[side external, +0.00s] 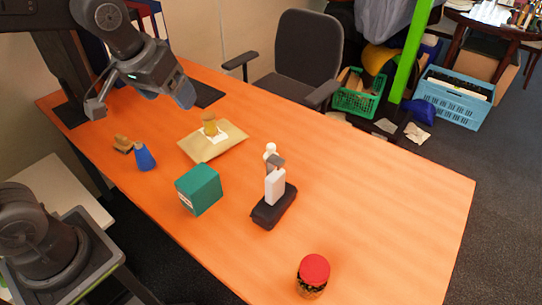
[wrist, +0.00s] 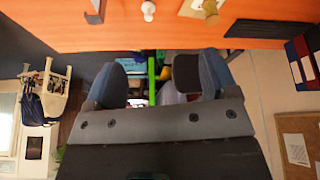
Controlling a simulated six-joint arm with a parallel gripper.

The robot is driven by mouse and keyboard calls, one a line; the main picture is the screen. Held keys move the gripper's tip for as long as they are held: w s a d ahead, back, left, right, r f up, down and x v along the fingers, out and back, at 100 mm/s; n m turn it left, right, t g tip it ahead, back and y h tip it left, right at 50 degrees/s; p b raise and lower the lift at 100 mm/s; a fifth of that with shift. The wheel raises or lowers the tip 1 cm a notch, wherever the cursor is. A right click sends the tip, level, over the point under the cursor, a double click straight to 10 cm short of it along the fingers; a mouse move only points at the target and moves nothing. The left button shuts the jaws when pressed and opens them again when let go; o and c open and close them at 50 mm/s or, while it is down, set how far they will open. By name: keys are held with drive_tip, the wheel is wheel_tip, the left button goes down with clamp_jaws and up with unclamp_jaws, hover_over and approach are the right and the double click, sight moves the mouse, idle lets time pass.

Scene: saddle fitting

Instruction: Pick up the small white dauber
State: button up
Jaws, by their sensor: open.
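A small white knobbed piece (side external: 270,151), which looks like the dauber, stands on the orange table (side external: 400,215), just behind a white block (side external: 275,186) on a black base (side external: 270,211). Its lower part is partly hidden by a grey piece. A white rounded thing, likely the same piece, shows at the top edge of the wrist view (wrist: 148,9). My gripper (side external: 183,92) is above the far left part of the table, well apart from the dauber. In the wrist view its two blue-padded fingers (wrist: 155,80) are spread with nothing between them.
A red-lidded jar (side external: 313,274) is near the front edge. The table's right side is clear.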

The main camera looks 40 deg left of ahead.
drive_tip(key=w+d+f+n+g, duration=0.15)
drive_tip(key=w+f, duration=0.25)
drive_tip(key=w, duration=0.6)
drive_tip(key=n+y, duration=0.2)
drive_tip(key=n, duration=0.2)
approach(271, 147)
drive_tip(key=shift+g, duration=0.35)
drive_tip(key=x, duration=0.7)
drive_tip(key=shift+w+r, duration=0.1)
drive_tip(key=shift+w, duration=0.2)
drive_tip(key=shift+x, duration=3.05)
drive_tip(key=shift+d, duration=0.1)
drive_tip(key=c, duration=1)
